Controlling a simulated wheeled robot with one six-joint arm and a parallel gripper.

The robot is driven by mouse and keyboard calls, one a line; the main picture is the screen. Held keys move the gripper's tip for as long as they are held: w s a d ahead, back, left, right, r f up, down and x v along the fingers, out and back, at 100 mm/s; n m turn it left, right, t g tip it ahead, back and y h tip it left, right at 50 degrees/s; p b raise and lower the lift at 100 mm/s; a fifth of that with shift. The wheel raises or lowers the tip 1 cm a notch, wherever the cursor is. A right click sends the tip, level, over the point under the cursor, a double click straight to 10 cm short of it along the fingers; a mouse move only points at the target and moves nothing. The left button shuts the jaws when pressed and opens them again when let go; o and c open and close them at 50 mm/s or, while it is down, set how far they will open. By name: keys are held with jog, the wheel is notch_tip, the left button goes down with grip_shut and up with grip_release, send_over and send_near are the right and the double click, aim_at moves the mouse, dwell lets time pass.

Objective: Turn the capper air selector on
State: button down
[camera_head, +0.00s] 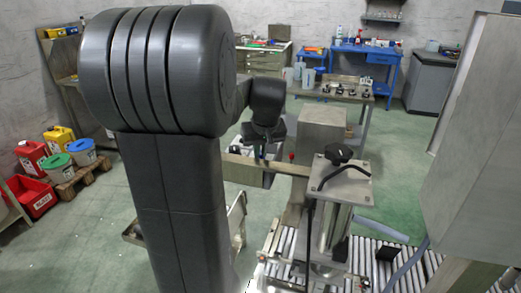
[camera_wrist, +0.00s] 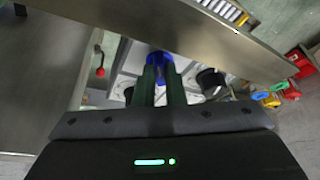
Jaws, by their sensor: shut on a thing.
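A blue selector knob (camera_wrist: 160,60) stands on a pale panel (camera_wrist: 135,62) in the wrist view. My gripper (camera_wrist: 162,76) has its two dark fingers closed around the sides of the knob. The fingers hide the lower part of the knob, so its pointer direction and any label cannot be read. In the head view my gripper (camera_head: 262,151) is over a small grey box (camera_head: 247,174) beside the capping machine, partly hidden by my arm.
A metal bar (camera_wrist: 180,35) crosses the wrist view just beyond the knob. A red-tipped lever (camera_wrist: 100,71) is at its left. In the head view, the machine's head with a black handwheel (camera_head: 340,154) and a roller conveyor (camera_head: 385,262) stand to the right. Green floor is open behind.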

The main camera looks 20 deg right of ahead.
jog(key=c, duration=1.5)
grip_release()
jog(key=b+v, duration=0.1)
jog(key=v, duration=1.2)
jog(key=shift+s+r, duration=0.2)
jog(key=shift+r, duration=0.2)
jog(key=p+x, duration=0.1)
jog(key=x, duration=1.3)
jog(key=shift+r, duration=0.15)
